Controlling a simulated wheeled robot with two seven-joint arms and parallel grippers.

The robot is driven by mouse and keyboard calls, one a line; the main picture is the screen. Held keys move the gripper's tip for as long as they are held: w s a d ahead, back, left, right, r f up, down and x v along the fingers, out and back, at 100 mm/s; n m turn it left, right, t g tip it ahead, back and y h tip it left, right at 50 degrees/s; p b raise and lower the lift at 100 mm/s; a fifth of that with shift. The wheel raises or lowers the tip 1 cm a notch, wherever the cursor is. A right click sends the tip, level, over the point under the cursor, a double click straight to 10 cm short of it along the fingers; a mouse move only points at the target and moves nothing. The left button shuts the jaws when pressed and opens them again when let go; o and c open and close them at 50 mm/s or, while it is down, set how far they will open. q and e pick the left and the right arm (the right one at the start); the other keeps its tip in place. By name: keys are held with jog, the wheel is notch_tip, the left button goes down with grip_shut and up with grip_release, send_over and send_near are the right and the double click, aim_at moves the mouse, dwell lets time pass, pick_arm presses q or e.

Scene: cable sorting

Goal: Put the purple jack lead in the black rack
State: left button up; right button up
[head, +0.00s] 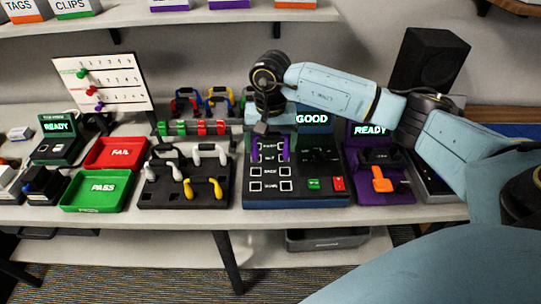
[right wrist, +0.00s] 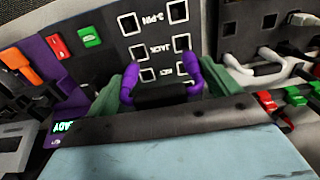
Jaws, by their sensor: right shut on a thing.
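The purple jack lead (head: 285,149) is at the top sockets of the dark test panel (head: 249,196), with its two purple ends pointing down. My right gripper (head: 268,132) is shut on it from above. In the right wrist view the purple ends (right wrist: 192,72) stand on either side of a dark middle part between my fingers. I cannot tell whether the ends sit in the sockets. A black rack (head: 150,197) with white and yellow leads stands left of the panel. Another dark rack with coloured leads (head: 217,101) stands behind. My left gripper is not in view.
The panel's screen (head: 313,118) reads GOOD. A red FAIL tray (head: 115,153) and green PASS tray (head: 95,190) lie at the left. A purple station (head: 399,192) with an orange lead (head: 381,180) is at the right. A shelf (head: 135,17) runs above.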

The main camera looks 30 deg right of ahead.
notch_tip(320, 180, up, 4)
jog(key=shift+r+p, duration=0.55)
jog(key=shift+r, duration=1)
